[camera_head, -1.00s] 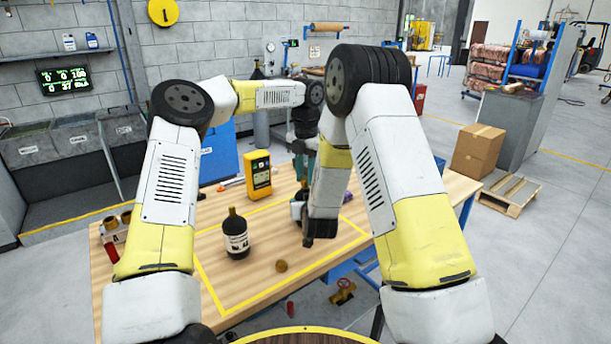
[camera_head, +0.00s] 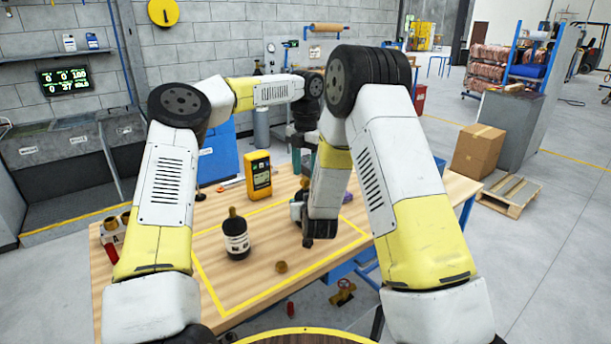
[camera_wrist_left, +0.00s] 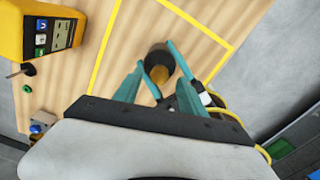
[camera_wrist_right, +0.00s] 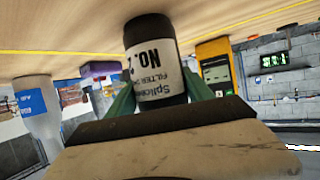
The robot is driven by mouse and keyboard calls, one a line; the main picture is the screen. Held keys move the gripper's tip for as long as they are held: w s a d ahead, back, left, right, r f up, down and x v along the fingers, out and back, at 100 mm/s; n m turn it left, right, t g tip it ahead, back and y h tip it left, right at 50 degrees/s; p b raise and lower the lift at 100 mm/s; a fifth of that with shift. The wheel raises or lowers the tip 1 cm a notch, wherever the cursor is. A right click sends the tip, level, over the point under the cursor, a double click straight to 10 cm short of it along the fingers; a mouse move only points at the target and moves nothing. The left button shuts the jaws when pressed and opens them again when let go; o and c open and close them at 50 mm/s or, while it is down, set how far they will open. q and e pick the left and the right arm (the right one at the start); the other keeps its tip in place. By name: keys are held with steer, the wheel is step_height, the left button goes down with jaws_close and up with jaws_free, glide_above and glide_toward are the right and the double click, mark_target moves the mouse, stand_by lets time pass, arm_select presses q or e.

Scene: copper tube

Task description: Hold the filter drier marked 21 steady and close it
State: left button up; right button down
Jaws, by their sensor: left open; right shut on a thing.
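A black filter drier with a white label (camera_wrist_right: 160,70) is held in my right gripper (camera_wrist_right: 160,98). The label reads upside down as "NO. 2" with the rest turned out of sight. My left gripper (camera_head: 303,160) is open above the held drier. In the left wrist view, its teal fingers lie on either side of the black drier (camera_wrist_left: 157,54) and its brass top (camera_wrist_left: 160,74). I cannot tell whether a cap sits on that top. In the head view, my right arm hides most of this drier and the right gripper.
Another labelled black drier (camera_head: 236,238) with a brass top stands on the wooden bench inside the yellow outline. A small brass fitting (camera_head: 281,267) lies near it. A yellow meter (camera_head: 258,174) stands behind. The outline's front left area is mostly clear.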

arm_select(q)
steer(key=shift+r, duration=1.35)
steer(key=shift+c, duration=0.3)
